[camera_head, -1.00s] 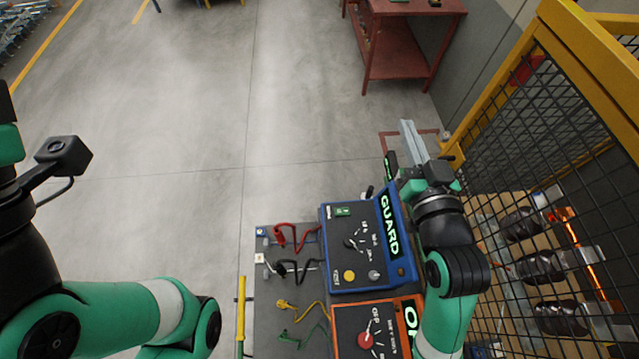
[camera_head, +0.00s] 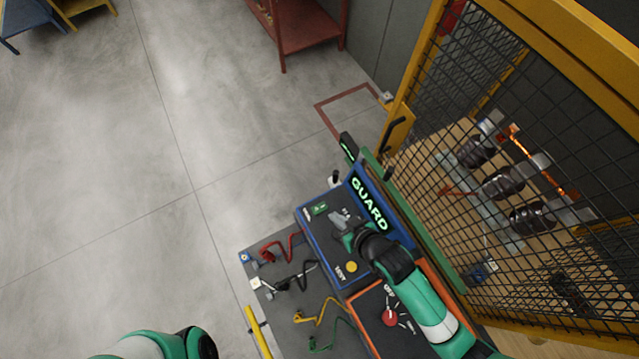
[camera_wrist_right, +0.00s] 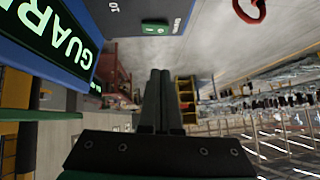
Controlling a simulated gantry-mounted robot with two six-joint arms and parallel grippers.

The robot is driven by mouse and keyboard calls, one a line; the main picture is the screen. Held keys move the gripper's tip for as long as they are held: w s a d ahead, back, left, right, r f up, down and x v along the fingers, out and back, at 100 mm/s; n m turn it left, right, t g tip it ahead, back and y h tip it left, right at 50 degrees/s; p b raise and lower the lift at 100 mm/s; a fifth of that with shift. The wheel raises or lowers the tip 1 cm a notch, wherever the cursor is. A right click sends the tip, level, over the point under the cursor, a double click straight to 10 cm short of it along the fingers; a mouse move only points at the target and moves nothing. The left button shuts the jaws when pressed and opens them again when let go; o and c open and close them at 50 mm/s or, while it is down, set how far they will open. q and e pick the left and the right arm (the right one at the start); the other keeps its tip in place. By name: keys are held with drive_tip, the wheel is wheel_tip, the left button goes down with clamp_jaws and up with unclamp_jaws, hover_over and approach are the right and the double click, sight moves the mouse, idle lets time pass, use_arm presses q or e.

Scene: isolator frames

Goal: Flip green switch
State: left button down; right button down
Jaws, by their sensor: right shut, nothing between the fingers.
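The green switch (camera_head: 320,209) sits on the dark face of the blue GUARD box (camera_head: 313,241), near its upper left corner. In the right wrist view the green switch (camera_wrist_right: 156,28) shows at the top, beyond the fingertips. My right gripper (camera_head: 338,217) is over the blue box, just right of the switch, with its fingers closed together and empty. The fingers show as two parallel bars in the right wrist view (camera_wrist_right: 160,74), and a gap appears between their tips and the switch. My left gripper is out of view; only part of my left arm shows at the bottom.
An orange-edged box with a red knob (camera_head: 390,317) stands below the blue box. Red, black, yellow and green cables lie on the left of the bench. A yellow-framed mesh cage (camera_head: 520,180) stands on the right.

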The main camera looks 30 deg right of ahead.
sight(314, 207)
drive_tip(key=b+x, duration=0.4)
drive_tip(key=x, duration=0.4)
drive_tip(key=shift+w+f, duration=0.15)
drive_tip(key=shift+f, duration=0.05)
drive_tip(key=f, duration=0.3)
drive_tip(key=shift+w+a+f, duration=0.3)
drive_tip(key=shift+w+f, duration=0.05)
drive_tip(key=shift+w, duration=0.05)
drive_tip(key=shift+a+f, duration=0.1)
drive_tip(key=shift+f, duration=0.35)
drive_tip(key=shift+f+b, duration=0.1)
drive_tip(key=shift+b, duration=0.2)
